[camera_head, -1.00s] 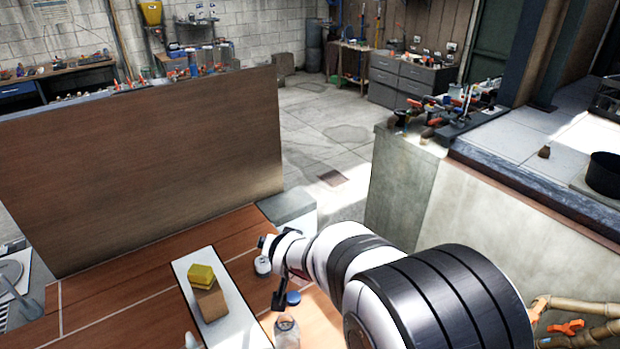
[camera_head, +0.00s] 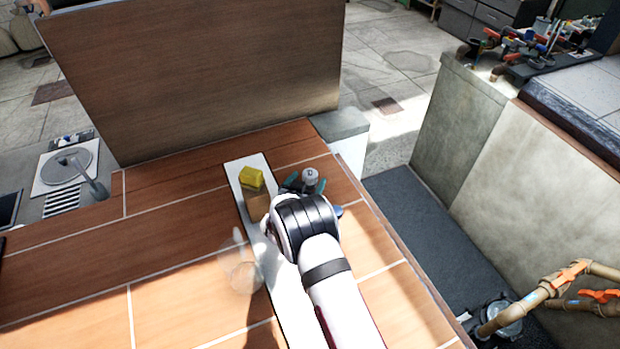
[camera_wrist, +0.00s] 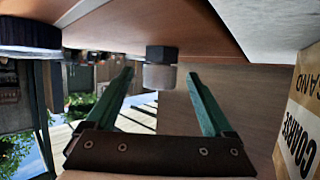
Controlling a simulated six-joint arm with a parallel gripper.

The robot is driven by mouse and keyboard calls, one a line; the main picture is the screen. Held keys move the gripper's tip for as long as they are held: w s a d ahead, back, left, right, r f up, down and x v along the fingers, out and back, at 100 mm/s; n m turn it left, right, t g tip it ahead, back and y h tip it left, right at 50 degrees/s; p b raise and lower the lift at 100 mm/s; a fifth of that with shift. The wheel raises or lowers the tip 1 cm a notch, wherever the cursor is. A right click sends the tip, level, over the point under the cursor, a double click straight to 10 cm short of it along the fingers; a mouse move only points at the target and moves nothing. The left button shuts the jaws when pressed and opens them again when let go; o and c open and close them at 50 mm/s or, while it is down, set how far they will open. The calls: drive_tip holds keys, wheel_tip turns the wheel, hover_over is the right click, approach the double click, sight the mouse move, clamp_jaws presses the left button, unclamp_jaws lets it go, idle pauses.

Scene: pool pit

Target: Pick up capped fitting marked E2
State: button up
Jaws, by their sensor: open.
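A small grey-white capped fitting (camera_head: 310,175) stands on the tiled counter near its far right end. In the wrist view, which looks inverted, the fitting (camera_wrist: 160,77) has a pale cylindrical part and a dark band against the counter. I cannot read any E2 mark on it. My gripper (camera_head: 308,185) is open, with its two teal fingers on either side of the fitting. In the wrist view my gripper (camera_wrist: 160,72) shows a gap between each finger and the fitting, which appears between the fingertips. How deep it sits is hard to tell.
A box (camera_head: 258,206) with a yellow block (camera_head: 252,177) on top stands on a white strip (camera_head: 237,168), close left of my gripper; it reads COARSE SAND in the wrist view (camera_wrist: 300,130). A clear jar (camera_head: 243,277) is nearer. A brown panel (camera_head: 200,75) stands behind.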

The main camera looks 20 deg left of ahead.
clamp_jaws()
idle(0.3)
